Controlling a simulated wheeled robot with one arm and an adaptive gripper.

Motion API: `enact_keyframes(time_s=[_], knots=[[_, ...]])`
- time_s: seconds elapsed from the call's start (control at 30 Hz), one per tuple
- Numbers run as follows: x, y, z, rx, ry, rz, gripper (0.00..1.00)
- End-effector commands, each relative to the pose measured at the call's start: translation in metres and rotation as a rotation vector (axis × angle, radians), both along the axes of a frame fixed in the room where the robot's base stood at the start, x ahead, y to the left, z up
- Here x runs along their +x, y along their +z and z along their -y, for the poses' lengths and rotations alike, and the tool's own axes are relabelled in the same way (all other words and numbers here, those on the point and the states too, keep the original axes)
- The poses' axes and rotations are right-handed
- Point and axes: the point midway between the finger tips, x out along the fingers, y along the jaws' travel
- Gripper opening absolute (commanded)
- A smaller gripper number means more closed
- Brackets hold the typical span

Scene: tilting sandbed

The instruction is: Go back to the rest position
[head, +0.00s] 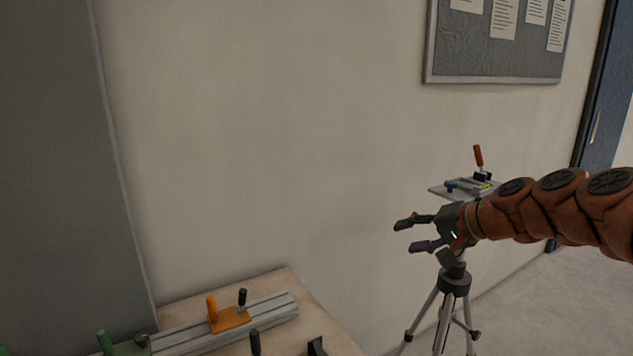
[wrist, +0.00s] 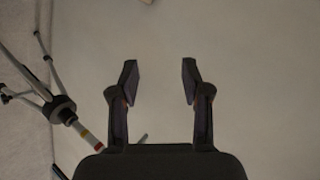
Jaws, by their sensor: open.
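My gripper (head: 411,234) is open and empty at the right of the head view, held out in front of the wall. Its two fingers point left. In the wrist view my gripper (wrist: 158,82) shows both fingers apart with nothing between them. My orange-brown arm comes in from the right edge of the head view. Behind the gripper stands a tripod (head: 455,285) with a small plate (head: 440,190) on top. The plate bears a device with an orange-handled lever (head: 478,156). The gripper hides part of the tripod's upper section.
A table (head: 285,283) at the lower left carries a metal rail (head: 270,309) with an orange block (head: 231,319) and handled knobs. A wall with a notice board (head: 495,45) runs behind. A dark door (head: 603,120) is at the far right. In the wrist view the tripod (wrist: 62,108) is at left.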

Motion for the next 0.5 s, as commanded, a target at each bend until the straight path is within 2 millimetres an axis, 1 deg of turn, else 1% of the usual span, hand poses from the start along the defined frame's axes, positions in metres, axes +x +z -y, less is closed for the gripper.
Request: enact_keyframes(time_s=[0.03, 0.07, 0.1, 0.17, 0.2, 0.27, 0.3, 0.33, 0.37, 0.4, 0.43, 0.47, 0.5], knots=[[-0.024, -0.003, -0.024, -0.051, 0.063, -0.030, 0.47], [-0.038, -0.009, -0.036, -0.082, 0.099, -0.052, 0.47], [-0.056, -0.017, -0.049, -0.124, 0.143, -0.080, 0.47], [-0.086, -0.029, -0.065, -0.191, 0.206, -0.124, 0.47], [-0.106, -0.038, -0.073, -0.236, 0.244, -0.155, 0.47], [-0.137, -0.052, -0.082, -0.301, 0.299, -0.204, 0.47], [-0.159, -0.061, -0.084, -0.349, 0.332, -0.238, 0.47], [-0.173, -0.068, -0.085, -0.382, 0.353, -0.263, 0.47], [-0.188, -0.074, -0.085, -0.417, 0.375, -0.288, 0.47], [-0.210, -0.083, -0.083, -0.462, 0.401, -0.323, 0.47], [-0.225, -0.089, -0.081, -0.495, 0.419, -0.350, 0.47], [-0.240, -0.095, -0.077, -0.528, 0.435, -0.378, 0.47], [-0.261, -0.103, -0.072, -0.571, 0.456, -0.419, 0.47]])
